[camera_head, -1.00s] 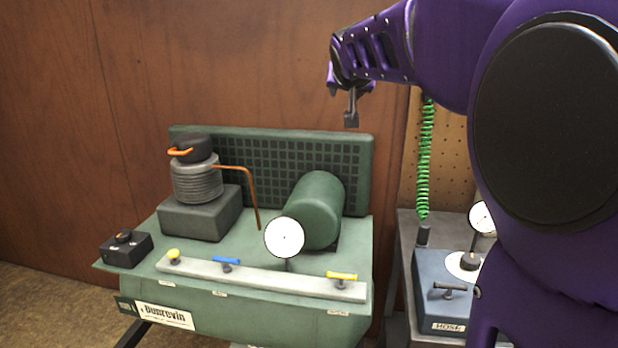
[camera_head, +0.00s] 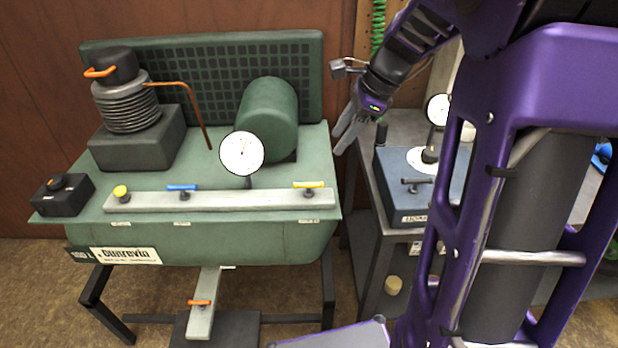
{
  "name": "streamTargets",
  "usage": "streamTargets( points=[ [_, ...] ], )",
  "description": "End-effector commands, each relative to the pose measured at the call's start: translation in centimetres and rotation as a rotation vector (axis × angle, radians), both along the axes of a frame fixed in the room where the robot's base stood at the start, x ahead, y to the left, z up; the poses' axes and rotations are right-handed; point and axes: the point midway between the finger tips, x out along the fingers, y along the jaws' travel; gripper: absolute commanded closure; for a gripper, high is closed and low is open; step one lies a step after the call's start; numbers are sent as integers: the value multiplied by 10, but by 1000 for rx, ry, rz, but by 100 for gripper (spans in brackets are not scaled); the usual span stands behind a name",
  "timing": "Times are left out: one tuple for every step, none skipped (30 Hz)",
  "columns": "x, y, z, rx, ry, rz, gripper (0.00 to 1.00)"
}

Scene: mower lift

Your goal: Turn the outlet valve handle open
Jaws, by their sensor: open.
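A green compressor has a pale manifold bar (camera_head: 240,199) along its front, carrying a yellow knob (camera_head: 121,193) at left, a blue handle (camera_head: 182,188) in the middle and a yellow handle (camera_head: 308,185) at right. Both bar-shaped handles lie along the manifold. Small labels sit below them, too small to read, so I cannot tell which one is the outlet valve. My gripper (camera_head: 345,132) is open and empty. Its fingers point down and left, apart from and above the right yellow handle, near the compressor's right end.
A round white gauge (camera_head: 242,153) and green cylinder (camera_head: 268,118) stand behind the manifold. A grey cart (camera_head: 364,225) with a blue box (camera_head: 402,200) and another gauge stands at right. An orange handle (camera_head: 201,302) is low below the tank. Space in front of the manifold looks clear.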

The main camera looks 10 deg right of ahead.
Motion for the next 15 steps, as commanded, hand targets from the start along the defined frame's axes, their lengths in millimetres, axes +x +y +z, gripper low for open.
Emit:
streamTargets(
  points=[
    [1, 3, -8, 0, 2, 1, 52],
    [3, 4, -13, 0, 2, 2, 52],
    [4, 7, -20, 0, 3, 2, 52],
    [5, 9, -25, -1, 4, 2, 52],
    [7, 11, -31, -1, 4, 4, 52],
    [9, 14, -39, -1, 3, 4, 52],
    [11, 16, -45, -1, 4, 4, 52],
    [12, 18, -51, -2, 3, 4, 52],
    [15, 21, -59, -2, 2, 3, 52],
    [17, 23, -65, -2, 3, 4, 52],
    [18, 25, -72, -2, 2, 3, 52],
    [20, 29, -79, -2, 3, 5, 52],
    [22, 31, -86, -2, 3, 5, 52],
    [24, 33, -92, -2, 4, 5, 52],
    [26, 36, -99, -4, 2, 4, 52]
  ],
)
